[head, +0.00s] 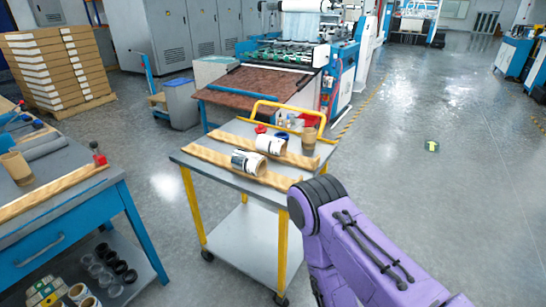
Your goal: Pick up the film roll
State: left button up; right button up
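Two short film rolls lie on their sides on the grey top of a cart with yellow legs (215,163). The nearer film roll (246,163) has a dark and white outside and lies against the front wooden strip. The farther film roll (270,145) is mostly white and lies by the back strip. My purple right arm comes in from the lower right, with its black joint just beyond the cart's right front corner. My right gripper does not show, and my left gripper is out of view. Neither roll is seen held.
Wooden strips (225,162) run along the cart top. A brown cup-like item (309,137) and a red item (261,129) stand at its back, near a yellow handle (290,108). A blue workbench (95,215) stands at left, a laminating machine (290,55) behind. Open floor lies right.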

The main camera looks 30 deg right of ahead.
aim_at(254, 164)
jog(key=z, duration=0.45)
jog(key=i, duration=1.1)
jog(key=z, duration=0.55)
